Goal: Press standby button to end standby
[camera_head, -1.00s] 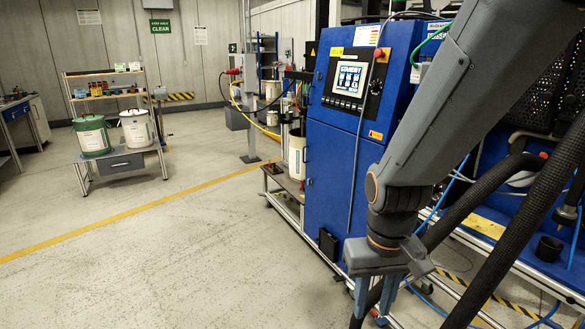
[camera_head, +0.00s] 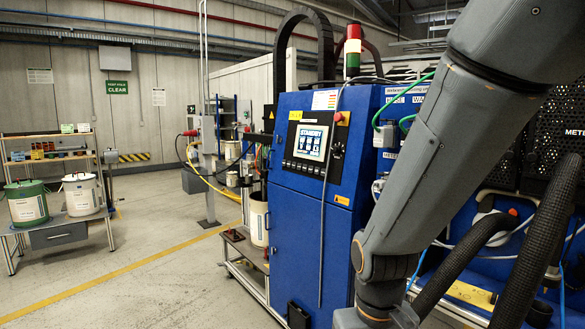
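A blue machine cabinet (camera_head: 295,225) stands in the middle of the view. Its upper front carries a control panel with a lit screen (camera_head: 310,141) whose header appears to read STANDBY. A row of small dark buttons (camera_head: 304,168) runs below the screen; their labels are too small to read. A red knob (camera_head: 338,116) sits at the panel's upper right. My arm comes down from the upper right, in front of the cabinet's right side. My gripper's fingers are below the bottom edge of the picture, well below the panel.
A red and green signal tower (camera_head: 352,52) stands on the cabinet. Thick black hoses (camera_head: 535,240) cross the right side. At left, a bench (camera_head: 56,237) holds a green drum (camera_head: 27,203) and a white drum (camera_head: 83,195). The floor (camera_head: 150,285) left of the cabinet is clear.

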